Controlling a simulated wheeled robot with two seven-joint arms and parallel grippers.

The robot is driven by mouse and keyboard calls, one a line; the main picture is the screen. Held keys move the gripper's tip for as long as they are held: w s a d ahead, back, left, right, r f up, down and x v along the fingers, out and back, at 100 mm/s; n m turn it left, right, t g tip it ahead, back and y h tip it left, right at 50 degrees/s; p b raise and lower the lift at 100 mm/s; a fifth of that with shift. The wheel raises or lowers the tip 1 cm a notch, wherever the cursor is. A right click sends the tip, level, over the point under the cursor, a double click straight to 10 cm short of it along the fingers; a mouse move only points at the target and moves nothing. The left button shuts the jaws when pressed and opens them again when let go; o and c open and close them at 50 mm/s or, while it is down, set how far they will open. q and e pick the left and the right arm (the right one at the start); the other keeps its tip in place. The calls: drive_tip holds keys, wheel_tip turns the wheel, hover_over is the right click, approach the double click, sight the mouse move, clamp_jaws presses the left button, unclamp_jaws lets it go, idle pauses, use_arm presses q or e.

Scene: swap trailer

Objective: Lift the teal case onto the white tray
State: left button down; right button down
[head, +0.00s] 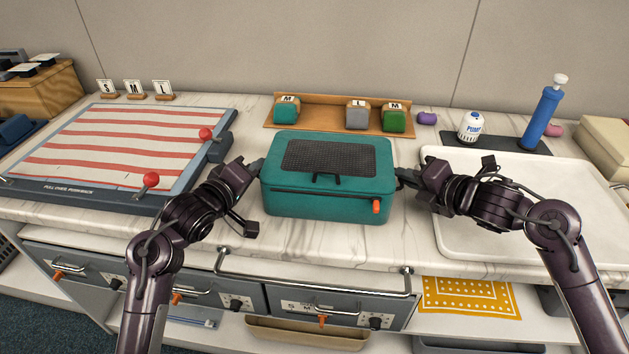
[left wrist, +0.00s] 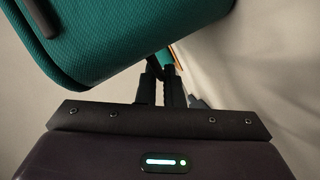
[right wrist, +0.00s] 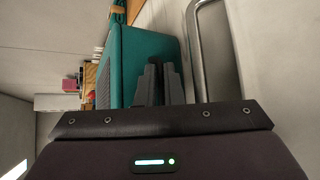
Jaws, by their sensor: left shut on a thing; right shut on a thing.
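The teal case (head: 329,203), with a dark mesh panel on its lid and an orange latch at front right, is at the middle of the counter, lid shut. I cannot tell whether its base touches the counter. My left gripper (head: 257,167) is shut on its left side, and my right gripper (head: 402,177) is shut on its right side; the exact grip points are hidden. The case also shows in the left wrist view (left wrist: 120,35) and the right wrist view (right wrist: 142,62). The white tray (head: 585,190) lies to the right of the case, partly behind my right arm.
A red-striped board (head: 120,140) with red knobs lies at left. A wooden rack (head: 322,112) with small labelled cases stands behind the teal case. A white pump jar (head: 471,127) and blue pump (head: 541,118) stand behind the tray. A metal rail (head: 315,286) runs along the front edge.

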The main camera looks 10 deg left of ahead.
use_arm(q)
drive_tip(key=shift+a+r, duration=0.1)
use_arm(e)
drive_tip(key=shift+d, duration=0.1)
